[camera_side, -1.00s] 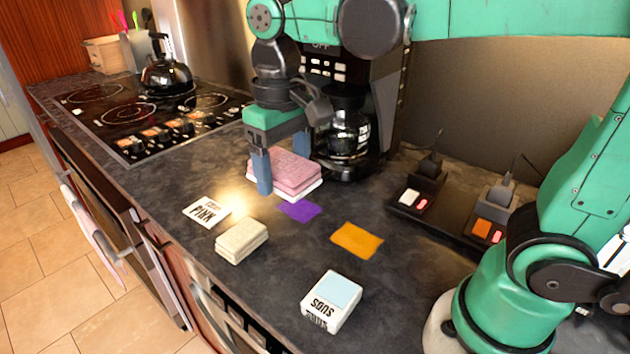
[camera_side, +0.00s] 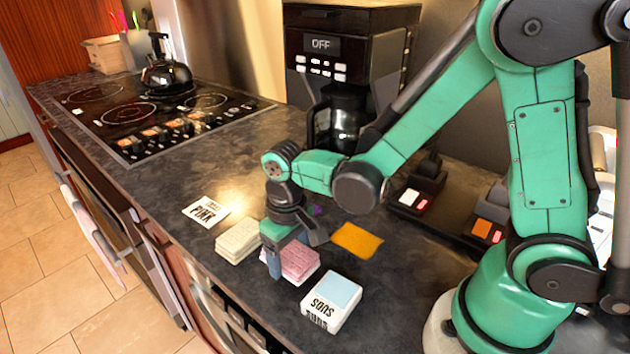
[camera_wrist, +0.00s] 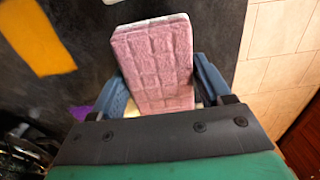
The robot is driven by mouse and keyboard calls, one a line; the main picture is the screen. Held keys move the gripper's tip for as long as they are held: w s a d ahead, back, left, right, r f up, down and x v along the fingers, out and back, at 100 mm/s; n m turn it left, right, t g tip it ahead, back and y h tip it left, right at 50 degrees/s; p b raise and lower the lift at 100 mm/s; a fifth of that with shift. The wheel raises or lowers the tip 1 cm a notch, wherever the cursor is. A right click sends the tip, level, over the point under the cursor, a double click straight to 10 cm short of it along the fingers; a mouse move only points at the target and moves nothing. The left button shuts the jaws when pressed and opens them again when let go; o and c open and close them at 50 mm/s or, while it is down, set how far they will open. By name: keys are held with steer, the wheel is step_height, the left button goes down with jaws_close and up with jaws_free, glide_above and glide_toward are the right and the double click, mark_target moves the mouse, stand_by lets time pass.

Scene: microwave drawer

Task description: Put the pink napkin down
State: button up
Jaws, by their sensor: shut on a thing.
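The pink napkin (camera_side: 302,262) is a thick, folded pink block with a white edge. My gripper (camera_side: 288,256) is shut on it, one blue-grey finger showing at its left side and the other mostly hidden. In the wrist view the pink napkin (camera_wrist: 155,62) sits between the two fingers (camera_wrist: 163,95). It is low over the counter, between a cream folded stack (camera_side: 238,241) and a white SUDS box (camera_side: 331,302). I cannot tell whether it touches the counter. A white card reading PINK (camera_side: 206,211) lies behind the cream stack.
An orange cloth (camera_side: 357,240) lies flat to the right. A purple cloth (camera_side: 317,211) is mostly hidden by my arm. The coffee maker (camera_side: 345,70) and the black switch tray (camera_side: 440,215) stand behind. The counter's front edge is close to the napkin.

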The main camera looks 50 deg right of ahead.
mark_target(291, 266)
steer(key=shift+f, duration=1.1)
steer(key=shift+f, duration=0.2)
steer(key=shift+f, duration=0.25)
steer(key=o, duration=1.3)
step_height(291, 266, up, 13)
steer(key=shift+f, duration=0.15)
steer(key=shift+d+r, duration=0.1)
steer(key=shift+r, duration=0.1)
steer(key=s+d+r+t, duration=0.1)
steer(key=s+d+t, duration=0.1)
steer(key=d+t, duration=0.3)
steer(key=shift+s+d+r+t, duration=0.2)
steer(key=shift+d+r+t, duration=0.1)
steer(key=shift+t, duration=0.8)
